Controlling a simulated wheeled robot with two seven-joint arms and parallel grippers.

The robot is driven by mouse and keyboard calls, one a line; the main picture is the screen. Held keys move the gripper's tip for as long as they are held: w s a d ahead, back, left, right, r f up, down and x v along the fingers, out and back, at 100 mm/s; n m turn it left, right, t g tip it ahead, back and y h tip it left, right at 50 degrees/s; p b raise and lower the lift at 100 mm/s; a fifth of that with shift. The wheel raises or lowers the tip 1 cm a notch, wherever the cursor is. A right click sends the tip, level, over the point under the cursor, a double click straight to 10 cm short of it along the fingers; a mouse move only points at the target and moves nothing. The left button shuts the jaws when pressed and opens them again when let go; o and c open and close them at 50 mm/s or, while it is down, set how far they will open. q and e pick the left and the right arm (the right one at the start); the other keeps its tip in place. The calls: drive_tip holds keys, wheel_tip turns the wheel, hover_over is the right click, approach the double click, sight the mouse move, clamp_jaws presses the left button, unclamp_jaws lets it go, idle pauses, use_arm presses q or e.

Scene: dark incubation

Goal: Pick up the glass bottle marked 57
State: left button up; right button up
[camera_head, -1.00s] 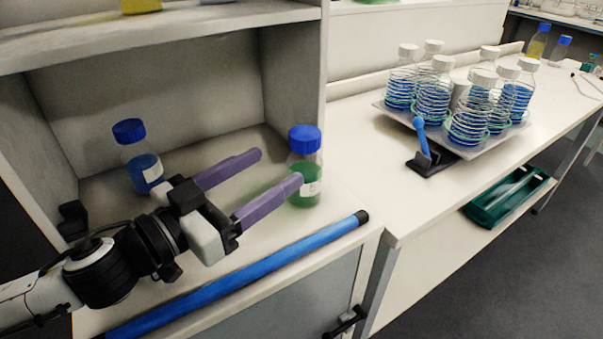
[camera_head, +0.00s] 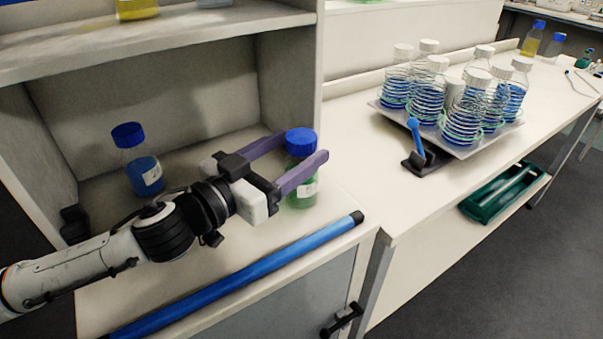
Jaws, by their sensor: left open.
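A glass bottle with a blue cap, green liquid and a white label (camera_head: 303,193) stands upright at the right end of the cabinet's lower shelf. The label's number is too small to read. My left gripper (camera_head: 304,152) is open, its two purple fingers reaching to either side of this bottle; one finger crosses in front of it. I cannot tell whether they touch it. A second blue-capped bottle with blue liquid (camera_head: 144,174) stands further left on the shelf, its label also unreadable. My right gripper is not in view.
A blue bar (camera_head: 240,276) runs along the shelf's front edge. The cabinet's side wall (camera_head: 290,82) rises behind the green bottle. On the bench at right stand a tray (camera_head: 458,152) of several white-capped flasks and a small black stand with a blue handle (camera_head: 418,145).

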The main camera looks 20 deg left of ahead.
use_arm(q)
drive_tip(key=shift+x, duration=1.05)
clamp_jaws()
drive_tip(key=shift+r, duration=0.1)
